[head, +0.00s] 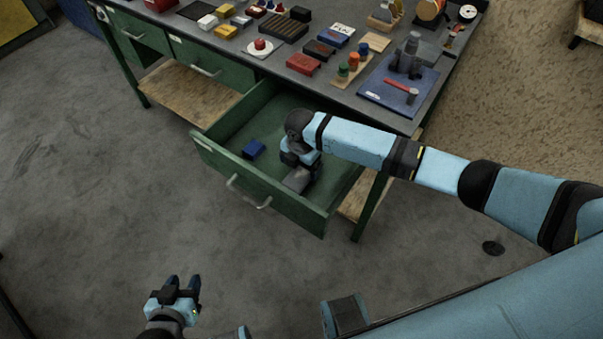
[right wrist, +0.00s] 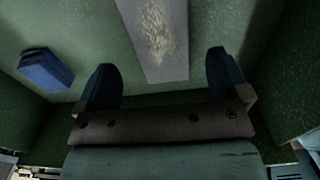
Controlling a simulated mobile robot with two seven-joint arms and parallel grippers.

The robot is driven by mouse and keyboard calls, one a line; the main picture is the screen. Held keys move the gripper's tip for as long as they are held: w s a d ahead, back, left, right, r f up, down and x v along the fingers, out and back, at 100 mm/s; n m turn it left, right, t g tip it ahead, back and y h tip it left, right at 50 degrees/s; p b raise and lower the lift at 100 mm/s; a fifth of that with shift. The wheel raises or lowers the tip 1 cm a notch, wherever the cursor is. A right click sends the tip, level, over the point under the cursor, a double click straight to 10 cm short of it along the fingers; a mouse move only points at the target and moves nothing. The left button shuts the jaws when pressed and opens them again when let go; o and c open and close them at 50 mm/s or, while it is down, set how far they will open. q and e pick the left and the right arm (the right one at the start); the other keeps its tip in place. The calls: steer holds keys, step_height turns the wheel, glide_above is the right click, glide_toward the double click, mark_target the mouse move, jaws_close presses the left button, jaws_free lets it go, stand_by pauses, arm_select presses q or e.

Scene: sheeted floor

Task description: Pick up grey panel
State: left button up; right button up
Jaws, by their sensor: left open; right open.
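The grey panel (head: 297,181) lies in the open green drawer (head: 265,193), below my right gripper (head: 301,160). In the right wrist view the panel (right wrist: 155,38) is a flat grey strip with a pale speckled patch. Its near end lies between the two dark fingers of my right gripper (right wrist: 162,75), with space on both sides. The right gripper is open and reaches down into the drawer. My left gripper (head: 183,284) is open and empty above the floor at the bottom left of the head view.
A blue block (head: 253,149) lies in the drawer left of the panel; it also shows in the right wrist view (right wrist: 45,69). Drawer walls surround the right gripper. The workbench top (head: 335,88) above holds many small items. The floor at left is clear.

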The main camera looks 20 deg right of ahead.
mark_target(301, 173)
step_height(301, 173, down, 4)
steer(key=shift+d+r, duration=0.1)
steer(key=c, duration=1)
steer(key=shift+c, duration=0.8)
steer(key=shift+r, duration=0.15)
